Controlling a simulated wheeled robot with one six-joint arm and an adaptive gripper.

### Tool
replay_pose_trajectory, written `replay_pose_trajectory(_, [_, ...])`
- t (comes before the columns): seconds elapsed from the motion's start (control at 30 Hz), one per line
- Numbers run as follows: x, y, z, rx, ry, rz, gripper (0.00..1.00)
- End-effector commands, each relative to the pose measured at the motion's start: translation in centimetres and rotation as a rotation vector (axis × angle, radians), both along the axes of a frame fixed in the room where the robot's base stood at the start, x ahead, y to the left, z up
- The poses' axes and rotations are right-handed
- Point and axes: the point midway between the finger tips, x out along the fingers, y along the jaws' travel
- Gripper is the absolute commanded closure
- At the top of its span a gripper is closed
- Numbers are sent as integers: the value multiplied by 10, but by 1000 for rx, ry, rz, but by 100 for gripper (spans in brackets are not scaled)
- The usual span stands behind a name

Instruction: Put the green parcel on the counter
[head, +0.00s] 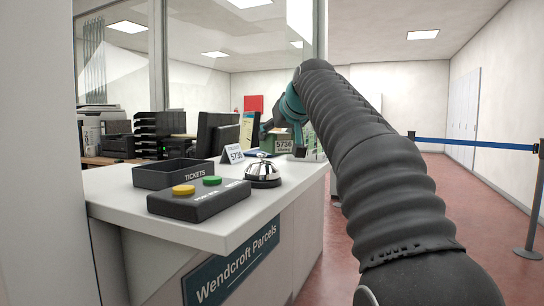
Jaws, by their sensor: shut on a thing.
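My gripper (283,136) is shut on the parcel from above. My arm comes in from the lower right and hides part of the gripper. I cannot tell whether the parcel's underside touches the counter top or is a little above it.
On the counter are a silver bell (263,173), a card reading 5736 (234,154), a black tickets tray (172,175) and a box with yellow and green buttons (198,203). Monitors (216,134) stand behind. A blue belt barrier (474,144) crosses the right.

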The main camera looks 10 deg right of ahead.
Motion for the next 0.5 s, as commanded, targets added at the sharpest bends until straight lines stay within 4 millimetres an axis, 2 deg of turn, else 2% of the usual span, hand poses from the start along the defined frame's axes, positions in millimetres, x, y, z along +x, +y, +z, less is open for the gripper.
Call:
replay_pose_trajectory(0.2, [8,11,-11,0,-1,0,81])
replay_pose_trajectory(0.4, [7,11,-39,-1,0,0,81])
replay_pose_trajectory(0.5, [7,11,-47,0,-1,-1,81])
